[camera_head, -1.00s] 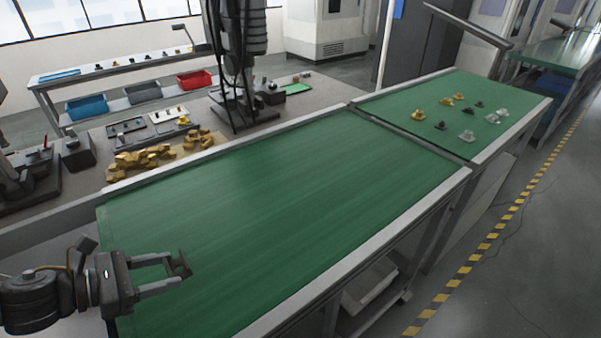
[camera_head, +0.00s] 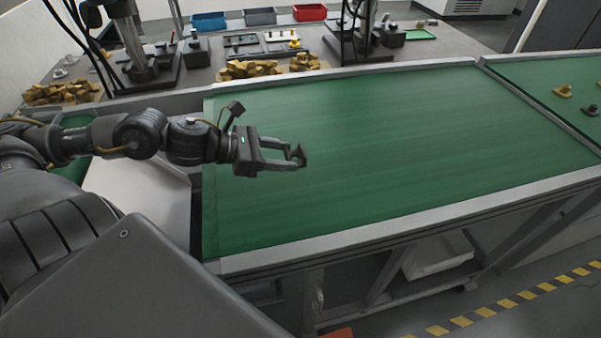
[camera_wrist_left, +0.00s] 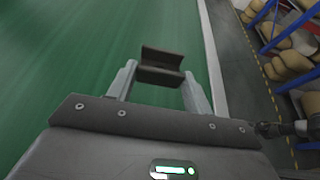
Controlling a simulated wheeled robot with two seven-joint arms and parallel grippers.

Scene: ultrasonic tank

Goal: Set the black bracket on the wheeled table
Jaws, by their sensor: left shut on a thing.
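The black bracket (camera_wrist_left: 161,66) is a small dark angled piece between the fingertips of my left gripper in the left wrist view. My left gripper (camera_head: 296,158) is shut on it, and the bracket shows small and dark at the fingertips in the head view. The gripper is over the left part of a green-topped table (camera_head: 400,150) with pale metal edges. The gap between bracket and green top cannot be judged exactly, but the bracket appears held above it. My right gripper is not in view.
The green top around the gripper is bare. A second green surface (camera_head: 545,75) with a few small parts adjoins at the right. Behind stand yellow-brown pieces (camera_head: 247,69) and red (camera_head: 310,12) and blue (camera_head: 208,21) bins. A white bin (camera_head: 437,256) sits below the table.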

